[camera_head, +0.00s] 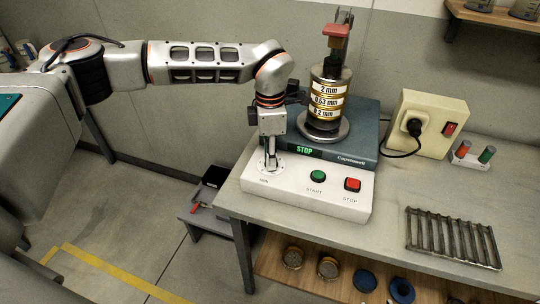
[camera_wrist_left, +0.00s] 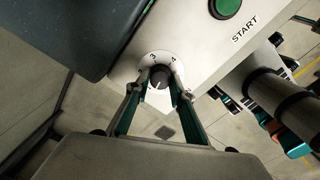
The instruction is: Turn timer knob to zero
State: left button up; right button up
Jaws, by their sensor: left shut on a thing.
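The timer knob (camera_wrist_left: 159,78) is a small dark knob with a light pointer mark, on a white numbered dial on the shaker's white front panel. The numbers 3 and 4 show at the dial's far side in the left wrist view. My left gripper (camera_head: 270,165) reaches down onto the dial from above. In the left wrist view its two fingers (camera_wrist_left: 159,90) are shut on the knob, one on each side. In the head view the fingers mostly hide the knob. The display on the shaker (camera_head: 350,146) reads STOP in green.
A green START button (camera_head: 317,176) and a red STOP button (camera_head: 352,184) sit right of the dial. A sieve stack (camera_head: 327,100) stands on the shaker. A socket box (camera_head: 427,122) and a metal rack (camera_head: 453,238) are at the right. The table's front right is otherwise clear.

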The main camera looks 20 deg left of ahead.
pick_arm(q)
jog(key=n, duration=0.4)
jog(key=shift+n, duration=0.3)
jog(key=n+b, duration=0.1)
jog(key=n, duration=0.3)
jog(key=shift+d+n, duration=0.1)
jog(key=shift+n, duration=0.3)
jog(key=o, duration=1.1)
notch_tip(320, 180, up, 12)
